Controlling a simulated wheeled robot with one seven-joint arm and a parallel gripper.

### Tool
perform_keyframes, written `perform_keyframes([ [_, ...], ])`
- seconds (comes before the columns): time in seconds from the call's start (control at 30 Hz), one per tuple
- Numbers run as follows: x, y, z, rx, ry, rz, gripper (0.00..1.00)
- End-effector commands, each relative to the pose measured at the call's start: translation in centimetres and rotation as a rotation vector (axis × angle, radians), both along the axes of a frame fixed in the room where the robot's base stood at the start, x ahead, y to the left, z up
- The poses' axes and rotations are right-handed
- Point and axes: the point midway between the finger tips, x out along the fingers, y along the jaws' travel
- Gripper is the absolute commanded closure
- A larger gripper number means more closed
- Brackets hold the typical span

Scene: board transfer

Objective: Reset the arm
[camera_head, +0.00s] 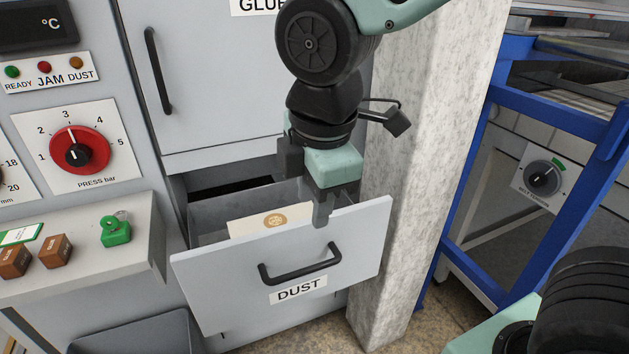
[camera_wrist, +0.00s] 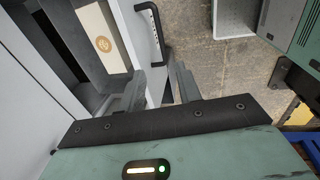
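My gripper (camera_head: 308,195) hangs over the right part of the open drawer labelled DUST (camera_head: 220,275). Its fingers are apart, and the wrist view also shows the gripper (camera_wrist: 162,85) with a gap between them. I cannot tell whether either touches the panel. A pale board with a round tan emblem (camera_head: 255,222) lies in the drawer, partly hidden by the front panel; it also shows in the wrist view (camera_wrist: 97,25).
The black drawer handle (camera_head: 300,265) sticks out below my gripper. A marble-like pillar (camera_head: 410,180) stands close at the right, with a blue frame (camera_head: 530,95) beyond. At the left is a ledge (camera_head: 90,270) with brown blocks (camera_head: 55,250) and a green item (camera_head: 115,232).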

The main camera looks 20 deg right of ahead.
Motion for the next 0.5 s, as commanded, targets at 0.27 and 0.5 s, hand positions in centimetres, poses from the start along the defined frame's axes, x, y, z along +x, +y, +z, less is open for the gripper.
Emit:
perform_keyframes([
  [0.27,-0.21,0.01,0.91,0.000,0.001,-0.001,0.66],
  [0.5,-0.20,0.00,0.87,0.000,0.001,-0.001,0.66],
])
